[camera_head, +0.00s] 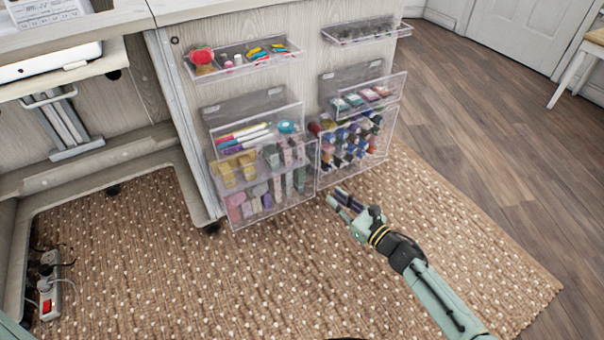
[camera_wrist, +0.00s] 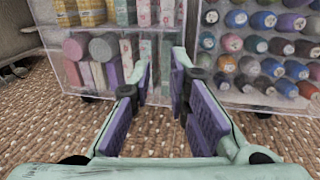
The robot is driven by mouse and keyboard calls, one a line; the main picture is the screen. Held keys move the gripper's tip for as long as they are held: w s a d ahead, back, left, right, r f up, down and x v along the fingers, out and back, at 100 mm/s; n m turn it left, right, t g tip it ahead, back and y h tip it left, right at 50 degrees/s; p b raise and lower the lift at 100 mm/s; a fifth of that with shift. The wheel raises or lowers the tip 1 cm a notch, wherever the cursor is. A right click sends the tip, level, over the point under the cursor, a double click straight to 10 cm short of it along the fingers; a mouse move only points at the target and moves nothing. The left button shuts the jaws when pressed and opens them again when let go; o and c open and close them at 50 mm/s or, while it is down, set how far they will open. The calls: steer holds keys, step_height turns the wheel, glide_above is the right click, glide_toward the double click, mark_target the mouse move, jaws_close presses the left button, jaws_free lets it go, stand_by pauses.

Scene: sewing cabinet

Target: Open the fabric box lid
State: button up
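The fabric box (camera_head: 237,214) is a clear bin of folded and rolled fabrics, low on the left of the cabinet door. It also fills the upper left of the wrist view (camera_wrist: 72,83). I cannot clearly make out its lid edge or whether it is shut. My gripper (camera_head: 338,197) is open and empty, low in front of the box's right end, beside the gap to the thread box. In the wrist view my gripper (camera_wrist: 161,67) has its purple-padded fingers apart, pointing at the box's lower right part; no contact is visible.
A clear thread box (camera_head: 352,163) hangs directly right of the fabric box. A pen tray (camera_head: 294,116) sits just above the fabric box, and a small notions tray (camera_head: 244,72) is higher up. Patterned rug (camera_head: 300,275) covers the open floor in front. A power strip (camera_head: 49,300) lies far left.

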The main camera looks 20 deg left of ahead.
mark_target(313, 185)
steer(key=x, duration=0.3)
steer(key=b+x, duration=0.1)
steer(key=x, duration=0.3)
steer(key=f+x, duration=0.1)
steer(key=x, duration=0.2)
steer(key=shift+w+a+b, duration=0.25)
steer(key=shift+w+b, duration=0.05)
steer(key=shift+b, duration=0.05)
steer(key=shift+c, duration=0.3)
jaws_close()
